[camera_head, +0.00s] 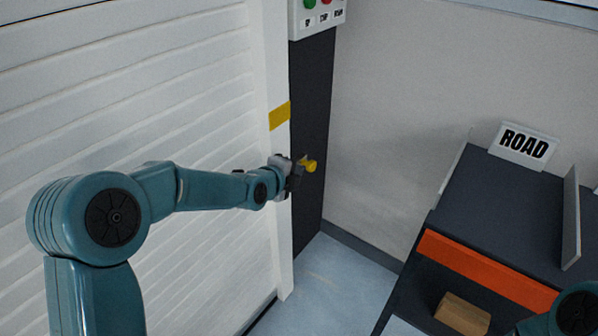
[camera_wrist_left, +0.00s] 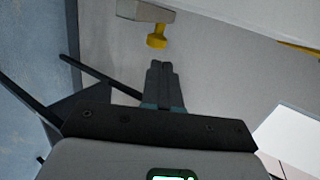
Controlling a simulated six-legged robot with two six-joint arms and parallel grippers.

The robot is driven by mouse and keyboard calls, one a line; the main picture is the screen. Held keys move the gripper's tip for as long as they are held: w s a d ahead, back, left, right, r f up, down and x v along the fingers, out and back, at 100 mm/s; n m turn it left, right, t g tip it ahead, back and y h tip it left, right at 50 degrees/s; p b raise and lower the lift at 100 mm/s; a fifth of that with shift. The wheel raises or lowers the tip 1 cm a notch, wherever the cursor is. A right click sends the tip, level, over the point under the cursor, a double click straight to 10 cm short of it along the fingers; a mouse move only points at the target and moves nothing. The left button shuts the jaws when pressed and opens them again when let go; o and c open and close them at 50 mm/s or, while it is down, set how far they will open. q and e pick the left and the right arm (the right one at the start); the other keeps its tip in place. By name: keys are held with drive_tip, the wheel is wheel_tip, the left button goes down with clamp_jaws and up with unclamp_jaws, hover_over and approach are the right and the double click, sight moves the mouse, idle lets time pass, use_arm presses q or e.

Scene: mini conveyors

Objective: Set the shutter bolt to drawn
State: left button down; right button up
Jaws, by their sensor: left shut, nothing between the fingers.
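The shutter bolt shows as a yellow knob (camera_head: 310,166) beside the white door frame, low on the dark post. In the left wrist view the yellow knob (camera_wrist_left: 156,38) sticks out from a grey bar (camera_wrist_left: 146,12). My left gripper (camera_head: 298,174) is at the knob in the head view and hides part of the bolt. In the left wrist view the fingers of my left gripper (camera_wrist_left: 160,67) are shut and empty, pointing at the knob with a small gap visible. Whether the bolt is drawn I cannot tell. My right gripper is out of view.
The white slatted shutter (camera_head: 130,90) fills the left. A control box (camera_head: 318,16) with green and red buttons hangs above the dark post (camera_head: 312,90). A dark bench (camera_head: 490,200) with a ROAD sign (camera_head: 523,146) stands right. The floor (camera_head: 345,285) between is clear.

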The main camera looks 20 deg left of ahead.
use_arm(q)
drive_tip(key=v, duration=0.7)
drive_tip(key=shift+s+a+r, duration=0.1)
drive_tip(key=shift+s+r, duration=0.05)
drive_tip(key=shift+r, duration=0.05)
drive_tip(key=shift+f, duration=0.1)
